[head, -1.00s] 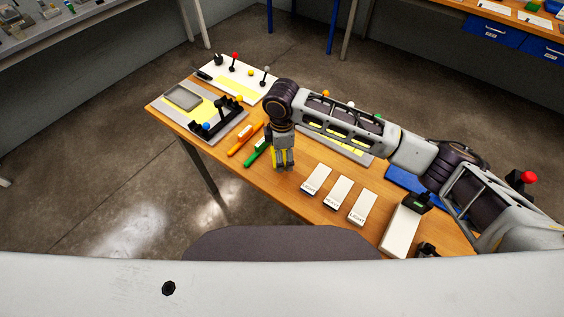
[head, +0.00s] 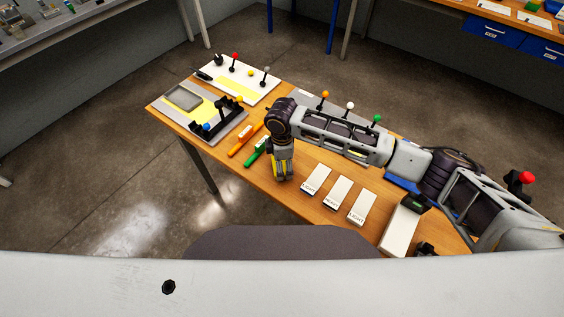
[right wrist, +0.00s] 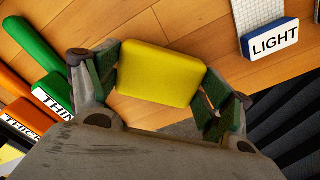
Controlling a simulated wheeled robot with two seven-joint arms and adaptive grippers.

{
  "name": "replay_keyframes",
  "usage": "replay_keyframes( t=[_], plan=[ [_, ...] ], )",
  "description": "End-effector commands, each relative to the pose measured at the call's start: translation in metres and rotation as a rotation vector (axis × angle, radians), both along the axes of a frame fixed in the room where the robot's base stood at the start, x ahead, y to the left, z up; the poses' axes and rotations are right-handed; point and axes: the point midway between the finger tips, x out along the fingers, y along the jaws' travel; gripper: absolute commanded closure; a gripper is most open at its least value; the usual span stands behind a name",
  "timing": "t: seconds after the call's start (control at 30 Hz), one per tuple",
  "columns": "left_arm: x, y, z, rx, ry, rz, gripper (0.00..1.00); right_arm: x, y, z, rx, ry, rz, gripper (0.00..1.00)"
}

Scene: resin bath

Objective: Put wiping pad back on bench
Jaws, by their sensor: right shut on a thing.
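The yellow wiping pad (right wrist: 160,74) is between the two fingers of my right gripper (right wrist: 163,82) in the right wrist view. The fingers are shut on its two short sides. In the head view my right gripper (head: 284,174) points down at the front edge of the wooden bench (head: 268,183), with a bit of yellow showing at its fingers. The pad is over or on the bench near that edge; I cannot tell whether it touches the wood. My left gripper is not in view.
A green THIN tool (head: 256,152) and an orange THICK tool (head: 244,140) lie just left of the gripper. Several white-topped labelled blocks, one marked LIGHT (head: 316,180), lie to its right. A lever board (head: 250,92) stands at the back left.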

Motion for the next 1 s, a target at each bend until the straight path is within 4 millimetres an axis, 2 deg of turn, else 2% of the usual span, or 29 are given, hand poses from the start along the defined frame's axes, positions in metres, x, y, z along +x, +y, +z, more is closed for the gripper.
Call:
replay_keyframes(
  t=[0.4,0.43,0.57,1.0],
  plan=[
    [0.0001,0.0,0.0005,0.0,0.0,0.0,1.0,-0.0002,0.0003,-0.003,0.001,0.001,0.0,0.39],
    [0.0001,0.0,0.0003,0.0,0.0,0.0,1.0,-0.0001,0.0003,-0.0028,0.001,0.001,0.0,0.16],
    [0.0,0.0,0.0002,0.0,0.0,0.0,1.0,-0.0001,0.0002,-0.0027,0.001,0.0,0.0,0.0],
    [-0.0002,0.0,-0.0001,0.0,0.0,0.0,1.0,0.0001,0.0002,-0.0014,0.0,0.0,0.001,0.0]
  ],
)
